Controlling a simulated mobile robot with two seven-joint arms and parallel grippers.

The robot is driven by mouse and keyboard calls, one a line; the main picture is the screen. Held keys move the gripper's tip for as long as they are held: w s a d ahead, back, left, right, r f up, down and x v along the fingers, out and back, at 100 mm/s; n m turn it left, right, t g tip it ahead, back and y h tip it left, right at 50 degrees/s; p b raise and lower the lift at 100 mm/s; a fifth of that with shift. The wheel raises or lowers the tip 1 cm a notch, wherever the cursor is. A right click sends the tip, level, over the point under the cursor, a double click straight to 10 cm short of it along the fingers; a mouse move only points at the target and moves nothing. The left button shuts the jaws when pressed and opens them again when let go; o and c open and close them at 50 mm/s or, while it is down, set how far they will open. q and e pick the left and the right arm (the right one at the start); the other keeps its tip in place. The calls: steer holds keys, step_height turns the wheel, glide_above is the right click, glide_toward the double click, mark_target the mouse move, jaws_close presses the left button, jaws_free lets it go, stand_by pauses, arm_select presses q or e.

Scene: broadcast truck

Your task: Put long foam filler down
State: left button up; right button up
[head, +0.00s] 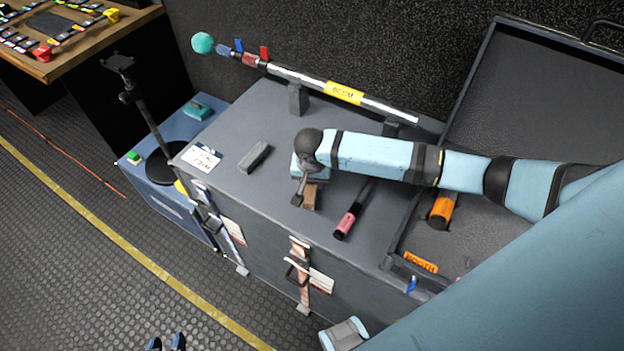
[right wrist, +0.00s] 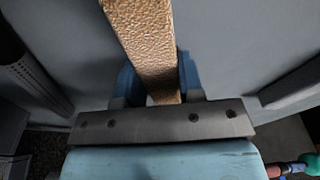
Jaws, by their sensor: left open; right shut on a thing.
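The long foam filler appears to be the brown, rough-textured bar (right wrist: 143,40) in the right wrist view. It runs away from between the two blue fingers of my right gripper (right wrist: 160,88), which is shut on it. In the head view the brown end of the filler (head: 310,197) shows beside my right gripper (head: 303,190), over the grey case top (head: 232,125). The wrist hides part of it, and I cannot tell whether it touches the top. My left gripper (head: 166,343) is open and empty at the bottom edge, over the floor.
On the case top are a dark grey block (head: 255,157), a white card (head: 201,158), a pink-ended tube (head: 348,221) and a boom pole (head: 310,80) on supports. An open case with an orange item (head: 442,210) lies right. A stand (head: 147,115) is left.

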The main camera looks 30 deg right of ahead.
mark_target(311, 184)
steer(key=o, duration=0.9)
steer(key=shift+f, duration=0.1)
steer(key=r, duration=0.8)
steer(key=s+a+r+p, duration=0.1)
steer(key=r, duration=0.3)
steer(key=shift+r, duration=0.15)
